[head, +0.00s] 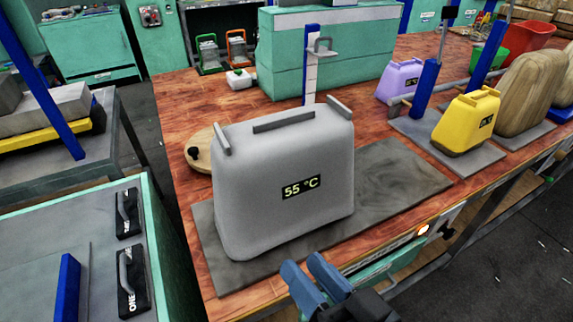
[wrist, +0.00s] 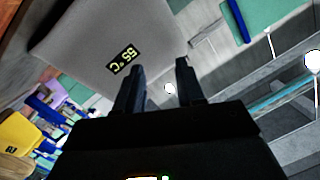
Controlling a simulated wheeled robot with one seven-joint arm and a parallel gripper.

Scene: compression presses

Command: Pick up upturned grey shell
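The upturned grey shell (head: 290,205) stands on a dark grey plate (head: 400,180) on the wooden bench. It is a large rounded box with a "55 °C" display on its front and grey bars along its top edges. It also shows in the wrist view (wrist: 90,50), at the upper left. My gripper (head: 318,275) is in front of the shell's lower right, near the bench's front edge. In the wrist view its two fingers (wrist: 160,85) are apart with nothing between them. The shell lies beyond the fingers and to the left, and I see no clear contact.
A blue post with a bracket (head: 312,65) rises behind the shell. A yellow shell (head: 466,122) and a purple shell (head: 400,82) stand to the right. A round wooden piece (head: 198,152) lies behind the shell's left side. Floor is free at the lower right.

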